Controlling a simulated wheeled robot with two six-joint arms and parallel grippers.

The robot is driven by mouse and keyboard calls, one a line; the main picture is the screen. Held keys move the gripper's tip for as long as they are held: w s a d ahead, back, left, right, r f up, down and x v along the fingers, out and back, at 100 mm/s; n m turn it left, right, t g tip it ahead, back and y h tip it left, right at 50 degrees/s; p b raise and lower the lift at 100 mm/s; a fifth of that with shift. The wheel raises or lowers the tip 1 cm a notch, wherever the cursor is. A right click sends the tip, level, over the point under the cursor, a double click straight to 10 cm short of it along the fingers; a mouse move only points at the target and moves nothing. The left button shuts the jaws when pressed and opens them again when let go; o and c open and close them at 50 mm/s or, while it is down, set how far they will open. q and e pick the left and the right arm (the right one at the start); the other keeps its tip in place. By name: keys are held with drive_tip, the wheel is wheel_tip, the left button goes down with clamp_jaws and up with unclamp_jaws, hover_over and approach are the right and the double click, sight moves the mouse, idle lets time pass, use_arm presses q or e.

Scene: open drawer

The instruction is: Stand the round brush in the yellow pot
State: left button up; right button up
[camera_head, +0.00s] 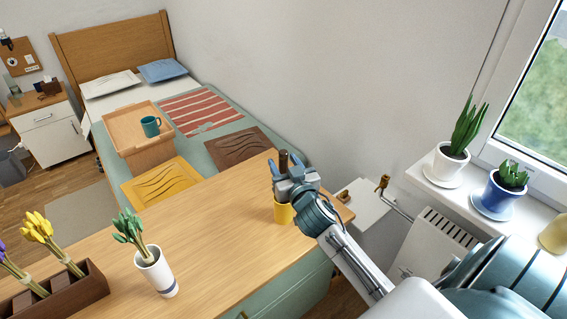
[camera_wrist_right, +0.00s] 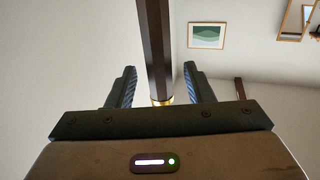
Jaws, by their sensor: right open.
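The yellow pot (camera_head: 283,213) stands on the wooden table near its right end, partly hidden behind my right gripper. The round brush shows as a dark brown handle (camera_head: 283,158) rising upright just above the gripper, in line with the pot. In the right wrist view its faceted handle (camera_wrist_right: 155,45) with a gold band stands between the two fingers. My right gripper (camera_head: 289,172) is open around the brush, with a gap on both sides of the handle. The gripper hides the brush's lower part and the pot's mouth. My left gripper is out of view.
A white vase with green tulips (camera_head: 155,272) and a brown wooden box (camera_head: 62,298) with flowers stand on the left part of the table (camera_head: 220,225). The table between vase and pot is clear. A windowsill with potted plants (camera_head: 450,165) lies at right.

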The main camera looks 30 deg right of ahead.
drive_tip(key=b+v, duration=0.3)
drive_tip(key=v, duration=0.7)
idle(0.6)
